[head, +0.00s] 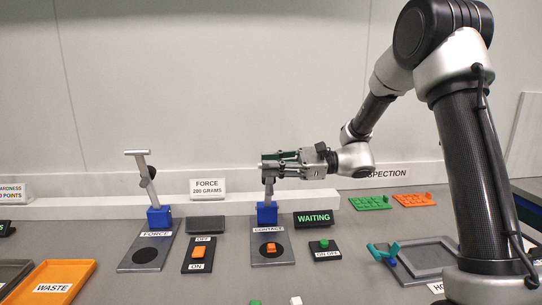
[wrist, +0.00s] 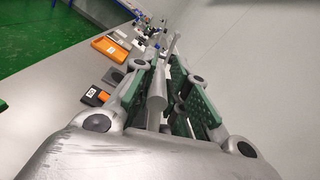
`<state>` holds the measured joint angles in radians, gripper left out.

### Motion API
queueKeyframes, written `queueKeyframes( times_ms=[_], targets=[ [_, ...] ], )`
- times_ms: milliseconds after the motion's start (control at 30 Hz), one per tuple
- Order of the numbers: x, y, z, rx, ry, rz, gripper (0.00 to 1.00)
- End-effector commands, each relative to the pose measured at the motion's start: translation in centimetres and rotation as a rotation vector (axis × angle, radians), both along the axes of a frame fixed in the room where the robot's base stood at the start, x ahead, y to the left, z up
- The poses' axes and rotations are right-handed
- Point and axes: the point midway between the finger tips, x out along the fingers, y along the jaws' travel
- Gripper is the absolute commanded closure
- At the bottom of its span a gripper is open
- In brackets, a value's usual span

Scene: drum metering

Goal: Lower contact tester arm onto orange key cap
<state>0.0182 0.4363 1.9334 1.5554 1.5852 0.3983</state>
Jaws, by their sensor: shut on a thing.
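The contact tester has a dark base plate (head: 284,259), a blue block (head: 267,212) and a grey arm (head: 269,189) that stands raised above the block. The orange key cap (head: 271,247) sits on the dark round spot of the plate, with nothing touching it from above. My gripper (head: 272,163) is at the top of the tester arm and shut on its handle, which it largely hides in the head view. In the wrist view the grey handle bar (wrist: 157,85) runs between the green-padded fingers.
A display (head: 314,218) reads WAITING beside the tester. A switch box with a green button (head: 324,244) stands to the right. The force tester (head: 150,220), with its lever up, and an ON/OFF switch (head: 198,253) stand left. An orange waste tray (head: 60,272) lies farther left.

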Motion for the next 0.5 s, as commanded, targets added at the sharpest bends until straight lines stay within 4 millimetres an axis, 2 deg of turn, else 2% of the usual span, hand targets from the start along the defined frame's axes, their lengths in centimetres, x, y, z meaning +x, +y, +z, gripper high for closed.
queueKeyframes(
  times_ms=[300,500],
  targets=[
    [-5.5,0.0,-4.9,0.002,-0.286,0.003,1.00],
    [-7.9,-0.1,-8.4,0.003,-0.460,0.003,1.00]
  ],
)
